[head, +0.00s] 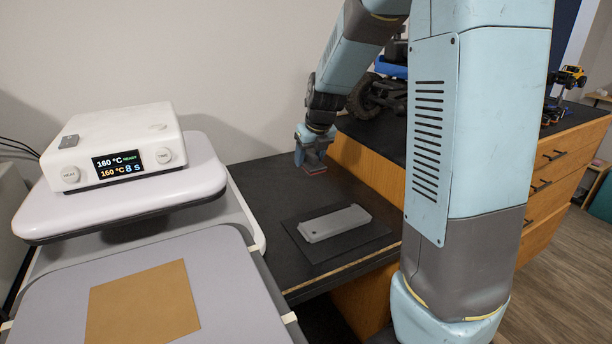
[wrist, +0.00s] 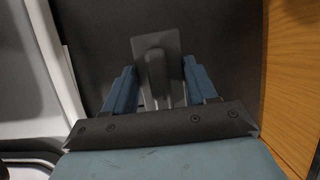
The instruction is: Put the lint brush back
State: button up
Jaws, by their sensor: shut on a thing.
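I cannot tell whether the brush touches the table.
A grey flat block (head: 335,222) lies on a dark mat (head: 318,256) on the black table (head: 262,190). A heat press (head: 120,190) stands left, with a brown sheet (head: 142,302) on its lower plate. A wooden drawer cabinet (head: 560,160) stands right.

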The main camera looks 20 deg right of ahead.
send_over(302, 182)
jog(key=s, duration=0.2)
notch_tip(302, 182, down, 6)
jog(key=shift+d+f, duration=0.1)
jog(key=shift+d, duration=0.05)
jog(key=f, duration=0.3)
jog(key=shift+w+f, duration=0.2)
jog(key=o, duration=1)
